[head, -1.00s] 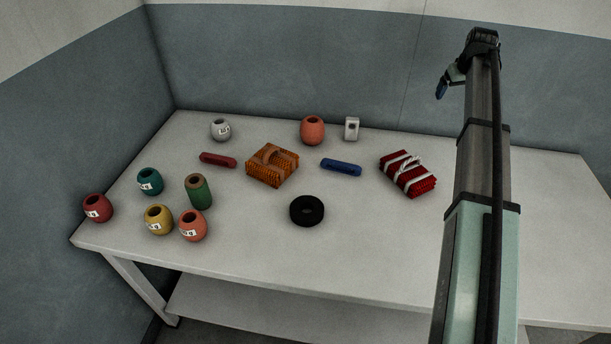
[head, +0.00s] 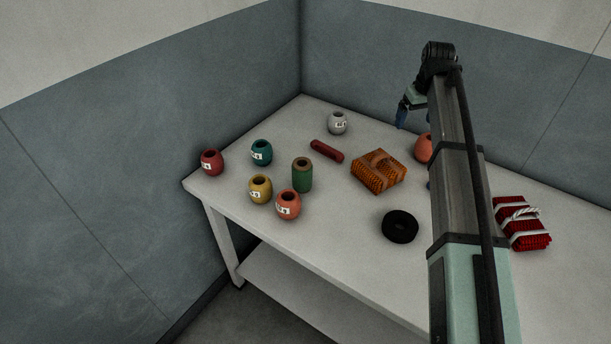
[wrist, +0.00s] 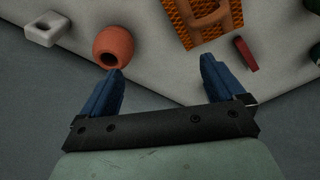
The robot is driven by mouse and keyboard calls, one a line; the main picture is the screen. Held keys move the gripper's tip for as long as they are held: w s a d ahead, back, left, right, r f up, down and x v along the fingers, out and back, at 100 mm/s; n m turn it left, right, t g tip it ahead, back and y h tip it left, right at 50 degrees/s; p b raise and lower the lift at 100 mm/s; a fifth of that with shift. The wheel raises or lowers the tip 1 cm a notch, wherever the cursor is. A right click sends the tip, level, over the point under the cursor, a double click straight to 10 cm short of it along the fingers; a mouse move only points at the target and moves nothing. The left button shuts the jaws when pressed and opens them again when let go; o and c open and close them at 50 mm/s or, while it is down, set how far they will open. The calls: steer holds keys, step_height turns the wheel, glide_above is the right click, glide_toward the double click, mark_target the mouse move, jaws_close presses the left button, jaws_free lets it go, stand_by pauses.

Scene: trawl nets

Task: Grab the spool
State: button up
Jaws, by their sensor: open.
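The spool, a green upright cylinder with a brown top (head: 302,177), stands on the table in the head view, among the small round floats at the left end. My gripper (head: 402,116) is up near the back of the table, to the right of the spool and well apart from it. In the wrist view, my gripper's two blue fingers (wrist: 163,68) are spread with nothing between them. A dark green piece shows at the right edge of the wrist view; I cannot tell whether it is the spool.
Yellow (head: 260,190), coral (head: 288,206) and teal (head: 261,153) floats crowd the spool. A red bar (head: 327,151), an orange net bundle (head: 379,172) and a black ring (head: 400,228) lie to its right. A red bundle (head: 522,224) lies farther right. Walls close the back.

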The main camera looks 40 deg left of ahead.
steer(key=s+a+f+n+g, duration=0.1)
steer(key=s+a+n, duration=0.1)
steer(key=s+a, duration=1.05)
steer(key=n+h, duration=0.1)
steer(key=n, duration=0.1)
glide_toward(302, 171)
steer(key=w+a, duration=0.2)
steer(key=w, duration=0.1)
steer(key=shift+g, duration=0.4)
step_height(302, 171, down, 6)
steer(key=shift+s+f, duration=0.15)
steer(key=shift+f, duration=0.1)
steer(key=shift+w+d+f, duration=0.1)
steer(key=shift+f, duration=1.45)
steer(key=shift+w+f, duration=0.15)
steer(key=shift+f, duration=1.45)
steer(key=c, duration=1.2)
